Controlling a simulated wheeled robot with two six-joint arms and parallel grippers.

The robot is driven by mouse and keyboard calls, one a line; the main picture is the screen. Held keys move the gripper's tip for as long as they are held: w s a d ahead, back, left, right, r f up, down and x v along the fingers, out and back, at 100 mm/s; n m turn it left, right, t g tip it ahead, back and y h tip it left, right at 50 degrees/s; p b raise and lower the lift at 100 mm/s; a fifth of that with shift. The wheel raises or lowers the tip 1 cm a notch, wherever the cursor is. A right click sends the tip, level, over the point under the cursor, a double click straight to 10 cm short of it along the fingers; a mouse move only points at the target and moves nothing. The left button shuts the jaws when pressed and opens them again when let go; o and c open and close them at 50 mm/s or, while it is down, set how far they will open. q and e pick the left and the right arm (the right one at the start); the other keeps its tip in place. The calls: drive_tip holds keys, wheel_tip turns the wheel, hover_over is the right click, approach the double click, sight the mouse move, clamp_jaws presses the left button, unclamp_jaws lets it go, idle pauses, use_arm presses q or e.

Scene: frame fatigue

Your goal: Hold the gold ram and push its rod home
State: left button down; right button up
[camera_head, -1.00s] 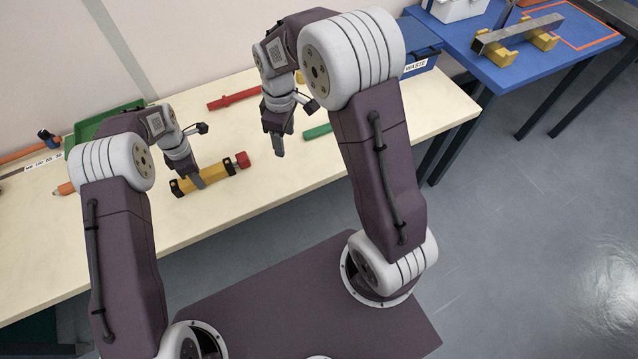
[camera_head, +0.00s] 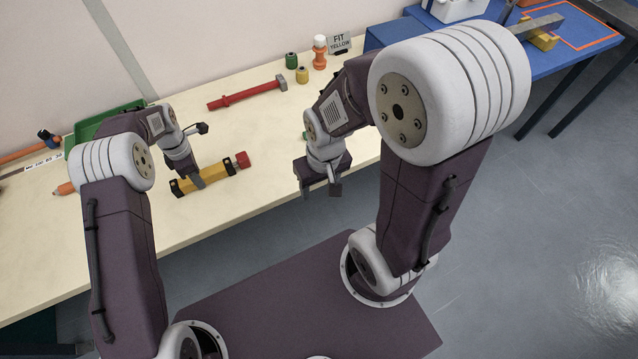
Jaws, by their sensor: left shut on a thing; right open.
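The gold ram (camera_head: 215,172) lies on the light wooden bench, slightly tilted across the picture, with dark bands on its body. Its rod sticks out at the right end and carries a red cap (camera_head: 242,159). My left gripper (camera_head: 198,182) is shut on the middle of the ram's body from above; its fingers hide part of it. My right gripper (camera_head: 321,190) is open and empty, to the right of the red cap and apart from it, near the bench's front edge.
A red hammer-like tool (camera_head: 247,93) lies behind the ram. A green tray (camera_head: 105,121) is at left. The bench between cap and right gripper is clear.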

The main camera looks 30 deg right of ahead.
use_arm(q)
drive_tip(key=c, duration=0.9)
unclamp_jaws()
drive_tip(key=shift+f, duration=0.1)
wheel_tip(320, 180, up, 12)
drive_tip(key=shift+r, duration=0.1)
